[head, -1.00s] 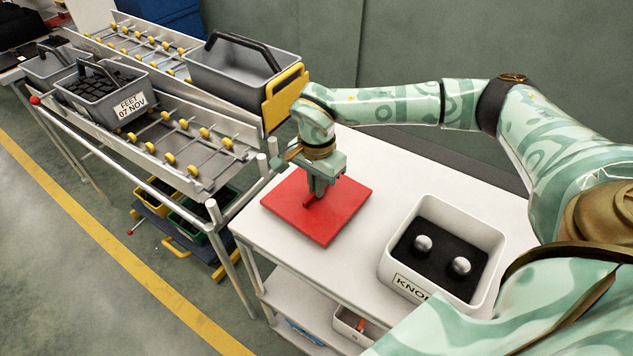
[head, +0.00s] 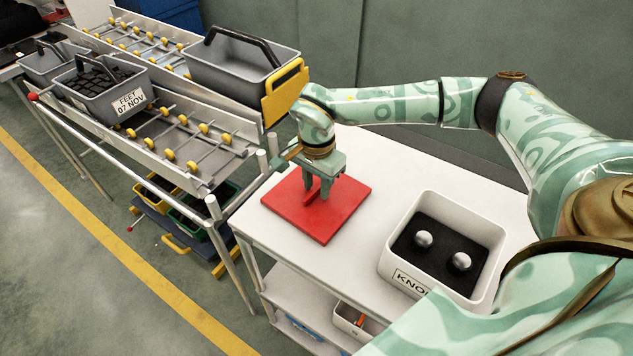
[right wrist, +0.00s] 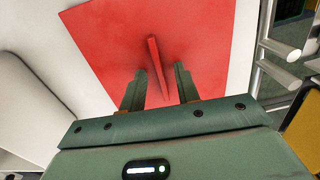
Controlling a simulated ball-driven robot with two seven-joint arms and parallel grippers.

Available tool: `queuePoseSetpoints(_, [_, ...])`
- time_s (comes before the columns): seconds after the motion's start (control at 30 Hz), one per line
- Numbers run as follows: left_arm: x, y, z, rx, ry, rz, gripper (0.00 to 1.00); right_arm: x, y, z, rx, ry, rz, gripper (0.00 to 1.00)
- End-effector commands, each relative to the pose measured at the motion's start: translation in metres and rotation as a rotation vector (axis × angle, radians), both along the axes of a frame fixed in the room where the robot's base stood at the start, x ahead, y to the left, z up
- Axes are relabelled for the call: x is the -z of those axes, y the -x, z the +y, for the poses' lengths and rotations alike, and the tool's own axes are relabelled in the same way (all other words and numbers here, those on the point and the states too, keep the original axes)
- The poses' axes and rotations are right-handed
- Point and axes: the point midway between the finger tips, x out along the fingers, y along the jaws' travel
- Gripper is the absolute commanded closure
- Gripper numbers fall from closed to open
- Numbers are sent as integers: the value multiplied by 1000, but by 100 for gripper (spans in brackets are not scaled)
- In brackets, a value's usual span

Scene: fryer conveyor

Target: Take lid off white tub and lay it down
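The red square lid (head: 285,205) lies flat on the white table, left of the tub. A raised red grip bar stands in its middle. The white tub (head: 400,256), labelled KNO..., stands open at the right with two silver knobs on a black insert inside. My right gripper (head: 318,198) is over the lid, pointing down. In the right wrist view its fingers (right wrist: 160,88) are apart, one on each side of the lid's bar (right wrist: 157,65), with gaps between. My left gripper is not in view.
The white table (head: 360,170) has bare room behind the lid and between lid and tub. A roller conveyor rack (head: 170,140) with grey handled bins (head: 105,90) stands at the left.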

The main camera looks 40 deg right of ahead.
Motion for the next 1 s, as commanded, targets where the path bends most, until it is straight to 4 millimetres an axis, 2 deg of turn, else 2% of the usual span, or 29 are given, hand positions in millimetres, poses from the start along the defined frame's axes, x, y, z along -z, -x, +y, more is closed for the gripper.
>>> queuePoseSetpoints(0.17, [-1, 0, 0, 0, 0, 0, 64, -2, 0, 0, 0, 0, -1, 68])
queuePoseSetpoints(0.27, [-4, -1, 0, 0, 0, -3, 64, -13, 0, 0, 0, -1, -3, 68])
queuePoseSetpoints(0.37, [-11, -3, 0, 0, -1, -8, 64, -35, -1, 0, 0, 0, -5, 68])
queuePoseSetpoints(0.7, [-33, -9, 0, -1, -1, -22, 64, -126, -1, 0, 0, 0, -5, 68])
queuePoseSetpoints(0.83, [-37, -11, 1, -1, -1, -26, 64, -149, -1, 0, 1, 0, -3, 68])
queuePoseSetpoints(1.0, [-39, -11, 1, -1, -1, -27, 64, -162, 0, 0, 0, 0, 0, 68])
